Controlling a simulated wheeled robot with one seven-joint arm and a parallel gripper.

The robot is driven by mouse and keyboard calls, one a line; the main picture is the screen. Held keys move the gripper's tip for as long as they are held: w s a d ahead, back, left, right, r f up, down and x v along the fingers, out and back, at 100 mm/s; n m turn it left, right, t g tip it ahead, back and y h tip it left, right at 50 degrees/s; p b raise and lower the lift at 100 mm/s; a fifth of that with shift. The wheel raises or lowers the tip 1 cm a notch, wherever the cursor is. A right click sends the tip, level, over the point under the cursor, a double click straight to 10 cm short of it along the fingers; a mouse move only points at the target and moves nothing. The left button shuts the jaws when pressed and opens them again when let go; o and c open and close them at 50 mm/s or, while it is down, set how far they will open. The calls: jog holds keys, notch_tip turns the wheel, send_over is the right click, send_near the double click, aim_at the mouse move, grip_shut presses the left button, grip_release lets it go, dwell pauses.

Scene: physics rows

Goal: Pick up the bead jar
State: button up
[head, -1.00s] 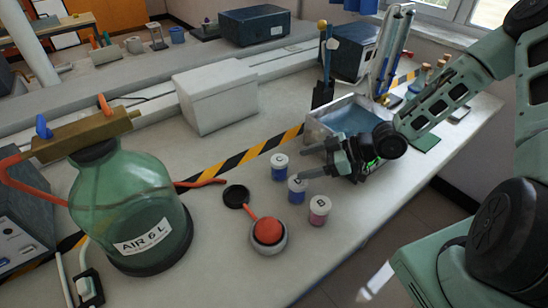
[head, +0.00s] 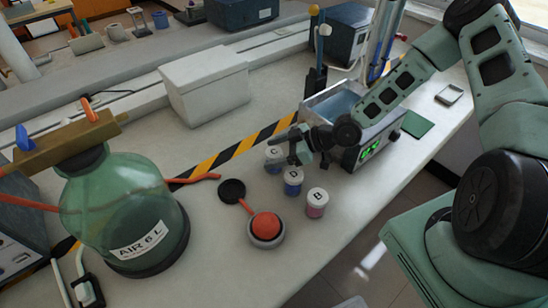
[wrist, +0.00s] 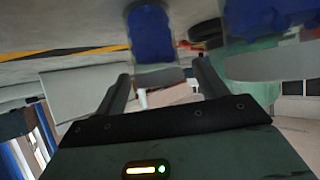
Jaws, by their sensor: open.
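Three small white-lidded jars stand on the bench: a blue one (head: 272,165) at the back, a blue one (head: 292,188) in the middle, and a pink one marked B (head: 316,210) in front. Which is the bead jar I cannot tell for sure. My gripper (head: 285,146) is open and empty, close by the two blue jars, and partly hides the back one. In the wrist view the scene is upside down. A blue jar (wrist: 152,35) shows beyond and between my open fingers (wrist: 161,84); whether they touch it is unclear. Another jar's blurred lid (wrist: 255,65) is at the right.
A device with a metal tray and green display (head: 370,148) stands right behind my gripper. A red ball in a grey cup (head: 266,228) and a black disc (head: 231,190) lie left of the jars. A large green bottle (head: 125,205) stands further left. A white box (head: 205,85) is behind.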

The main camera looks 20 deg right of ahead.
jog(key=shift+w+a+f, duration=0.1)
jog(key=shift+a+f, duration=0.05)
jog(key=c, duration=1.1)
